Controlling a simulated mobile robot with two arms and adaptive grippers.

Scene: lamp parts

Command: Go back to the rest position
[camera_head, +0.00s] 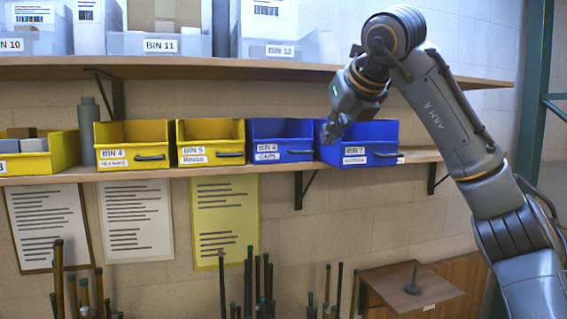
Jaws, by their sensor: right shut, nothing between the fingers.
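My right arm comes in from the right and reaches up. Its right gripper (333,131) points down at the front of the blue bin labelled BIN 7 (386,137), on the lower shelf. The gripper is shut with nothing seen in it. It overlaps the left side of that bin in the picture; I cannot tell whether it touches. My left gripper is not in view.
The lower shelf (200,171) also bears yellow bins (131,145), another blue bin (280,141) and a grey bottle (88,130). The upper shelf (200,69) holds clear boxes. Below stand several dark rods (248,280) and a small brown table (440,290).

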